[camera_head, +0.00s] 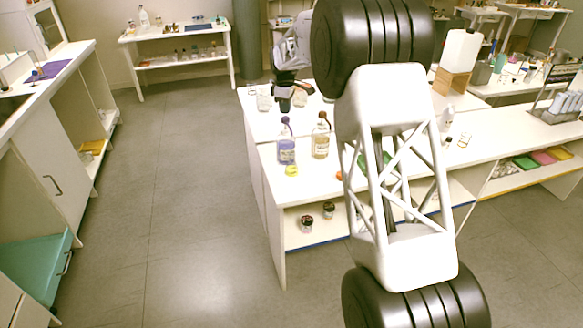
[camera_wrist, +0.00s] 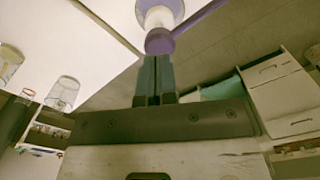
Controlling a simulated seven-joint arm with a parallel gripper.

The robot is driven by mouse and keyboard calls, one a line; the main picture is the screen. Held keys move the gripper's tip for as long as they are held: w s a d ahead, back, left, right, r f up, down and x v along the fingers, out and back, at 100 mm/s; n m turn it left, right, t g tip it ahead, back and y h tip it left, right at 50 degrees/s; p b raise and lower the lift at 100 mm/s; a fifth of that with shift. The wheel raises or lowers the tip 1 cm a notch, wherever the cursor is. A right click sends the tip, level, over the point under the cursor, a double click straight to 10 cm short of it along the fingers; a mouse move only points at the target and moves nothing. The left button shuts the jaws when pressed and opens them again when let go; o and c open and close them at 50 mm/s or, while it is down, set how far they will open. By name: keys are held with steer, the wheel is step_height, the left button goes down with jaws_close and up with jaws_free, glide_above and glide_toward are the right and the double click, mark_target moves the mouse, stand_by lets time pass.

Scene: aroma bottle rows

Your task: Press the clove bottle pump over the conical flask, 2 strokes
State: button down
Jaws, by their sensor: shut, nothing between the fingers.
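My gripper (camera_head: 285,104) is over the white table, behind two bottles in the head view. Its dark fingers (camera_wrist: 155,84) are shut and empty in the wrist view. A bottle with purple liquid (camera_head: 287,150) and one with amber liquid (camera_head: 321,142) stand upright near the table's left end. I cannot read their labels, so I cannot tell which is clove. A purple-and-white pump-like part (camera_wrist: 160,38) lies just past my fingertips in the wrist view; contact is unclear. A clear glass vessel (camera_wrist: 62,92) stands at left there; I cannot tell whether it is the conical flask.
Another glass vessel (camera_wrist: 10,64) is at the wrist view's left edge. A small yellow item (camera_head: 292,170) lies before the purple bottle. Small jars (camera_head: 328,210) stand on the lower shelf. My arm hides the table's middle. Open floor (camera_head: 190,180) lies left.

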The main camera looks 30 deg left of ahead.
mark_target(285, 118)
steer(key=shift+f, duration=1.7)
steer(key=shift+r, duration=1.75)
steer(key=shift+f, duration=1.9)
steer(key=shift+r, duration=1.9)
steer(key=shift+r, duration=3)
